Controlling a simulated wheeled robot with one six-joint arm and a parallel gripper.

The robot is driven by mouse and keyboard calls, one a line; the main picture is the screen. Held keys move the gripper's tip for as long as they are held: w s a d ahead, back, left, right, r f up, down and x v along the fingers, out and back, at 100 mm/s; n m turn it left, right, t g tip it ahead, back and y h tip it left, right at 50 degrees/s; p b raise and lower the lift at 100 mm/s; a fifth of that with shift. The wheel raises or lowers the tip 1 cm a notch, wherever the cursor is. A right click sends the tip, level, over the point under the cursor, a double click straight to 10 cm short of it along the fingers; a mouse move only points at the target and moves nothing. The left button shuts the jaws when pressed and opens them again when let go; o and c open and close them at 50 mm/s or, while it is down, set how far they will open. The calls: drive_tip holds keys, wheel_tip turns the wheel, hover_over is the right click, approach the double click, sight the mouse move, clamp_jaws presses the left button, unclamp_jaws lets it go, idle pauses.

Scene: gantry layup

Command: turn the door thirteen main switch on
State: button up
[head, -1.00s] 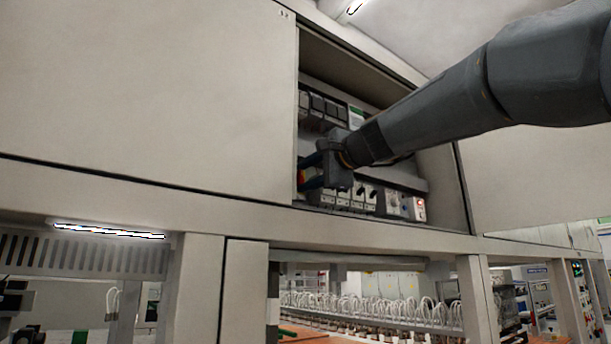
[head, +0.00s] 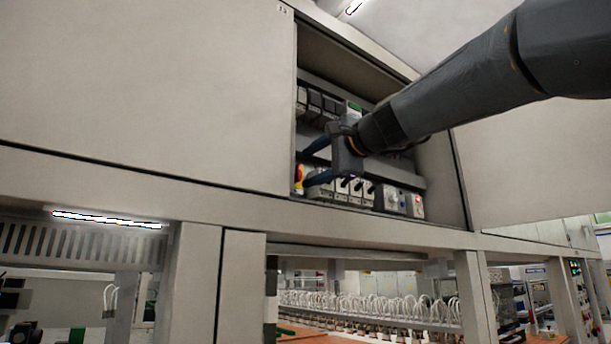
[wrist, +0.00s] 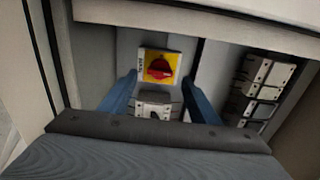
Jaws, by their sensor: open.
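The main switch is a red rotary handle on a yellow plate (wrist: 160,68), inside the open cabinet. Its edge also shows at the cabinet's left side in the head view (head: 299,177). In the wrist view the red handle lies roughly across its plate; its on or off marking is too small to read. My gripper (wrist: 158,81) is open and empty. Its two blue fingers lie left and right of the switch in the wrist view, apart from the handle. In the head view my gripper (head: 304,168) reaches into the cabinet from the right.
A row of white breakers (head: 355,190) runs right of the switch, and dark modules (head: 322,103) sit above. A large closed panel (head: 140,90) borders the opening at left, with a small label at its top corner. The cabinet's bottom rail (head: 370,225) lies below.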

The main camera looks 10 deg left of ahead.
drive_tip(key=shift+b+v, duration=0.7)
drive_tip(key=shift+v, duration=1.45)
